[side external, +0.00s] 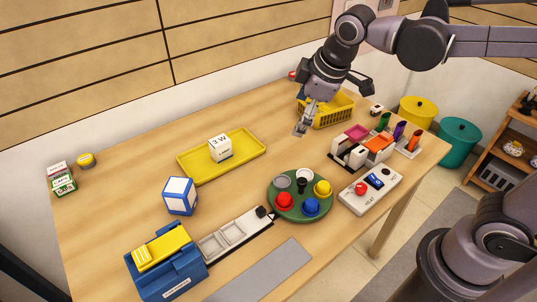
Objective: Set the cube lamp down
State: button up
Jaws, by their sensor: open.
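A white cube (220,148) with dark lettering that seems to read "3 W" stands upright on a yellow tray (189,175). A white cube with blue edges (180,196) stands on the wooden table in front of the tray. I cannot tell for certain which of the two is the cube lamp. My gripper (301,129) is open, with nothing visible in it. It points down over the back of the table, at the left front of the yellow basket (333,115), to the right of the tray and apart from both cubes.
A green round tray (292,213) holds several coloured pieces. A blue box (168,265) stands at front left, beside a pale compartment strip (230,235). A control panel (370,190) and an organizer (350,153) occupy the right. Bare table lies between the tray and the round tray.

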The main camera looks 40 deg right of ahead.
jog(key=s+d+f+m+t, duration=0.2)
jog(key=s+d+f+m, duration=0.3)
jog(key=s+d+m, duration=0.2)
jog(key=s+m, duration=0.2)
jog(key=s, duration=0.1)
jog(key=shift+s+f, duration=0.15)
jog(key=shift+f, duration=0.05)
